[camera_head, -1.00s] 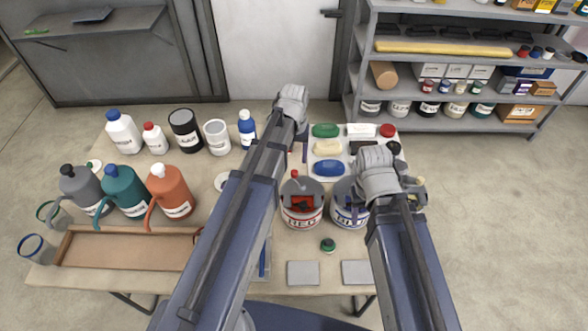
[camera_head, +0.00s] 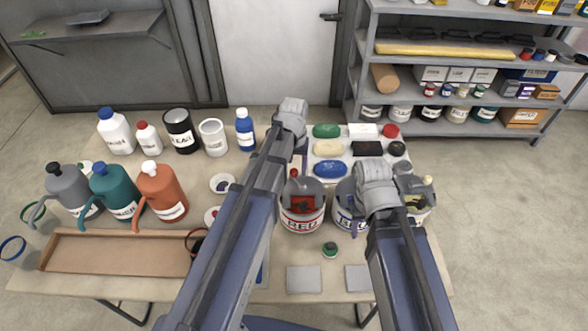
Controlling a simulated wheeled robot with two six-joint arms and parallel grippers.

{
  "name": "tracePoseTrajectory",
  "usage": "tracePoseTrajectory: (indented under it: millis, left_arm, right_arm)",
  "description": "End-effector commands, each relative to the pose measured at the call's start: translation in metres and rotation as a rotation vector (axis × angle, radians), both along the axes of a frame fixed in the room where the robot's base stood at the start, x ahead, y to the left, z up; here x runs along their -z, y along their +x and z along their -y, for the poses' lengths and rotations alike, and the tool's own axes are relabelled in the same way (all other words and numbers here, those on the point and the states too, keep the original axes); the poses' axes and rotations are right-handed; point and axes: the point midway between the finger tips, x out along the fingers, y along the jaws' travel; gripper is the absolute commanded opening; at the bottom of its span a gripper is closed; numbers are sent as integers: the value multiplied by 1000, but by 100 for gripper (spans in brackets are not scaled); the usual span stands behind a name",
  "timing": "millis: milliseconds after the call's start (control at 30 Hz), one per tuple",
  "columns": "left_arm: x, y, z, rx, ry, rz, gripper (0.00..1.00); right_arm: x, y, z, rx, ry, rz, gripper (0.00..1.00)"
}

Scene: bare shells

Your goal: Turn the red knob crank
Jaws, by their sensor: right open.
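The red knob (camera_head: 294,172) stands on the crank at the back of the open RED can (camera_head: 302,224), which has a grey half-lid and red contents. My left gripper (camera_head: 300,146) reaches over the table just behind the knob. Its wrist and arm hide most of the fingers, so its jaws are unclear and I cannot tell whether it touches anything. My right gripper (camera_head: 376,196) is open over the BLUE can (camera_head: 346,216), right of the RED can. My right arm hides part of that can and of another can beside it.
A white tray of coloured pieces (camera_head: 327,149) lies behind the cans. A small green-topped jar (camera_head: 329,250) and grey squares (camera_head: 304,280) lie in front. Jugs (camera_head: 162,192), bottles and a shallow wooden tray (camera_head: 120,254) fill the left side.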

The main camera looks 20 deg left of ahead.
Motion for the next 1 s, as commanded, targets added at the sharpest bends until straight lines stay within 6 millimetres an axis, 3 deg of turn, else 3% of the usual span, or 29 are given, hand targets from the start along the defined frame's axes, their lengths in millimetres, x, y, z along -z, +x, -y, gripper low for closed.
tracePoseTrajectory:
  millis: [67,500,1000]
  left_arm:
    - [0,0,0,0,0,0,50]
    - [0,0,0,0,0,0,0]
    - [0,1,1,38,0,0,0]
  right_arm:
    - [0,0,0,0,0,0,50]
    - [0,0,0,0,0,0,50]
    - [0,0,0,0,0,0,50]
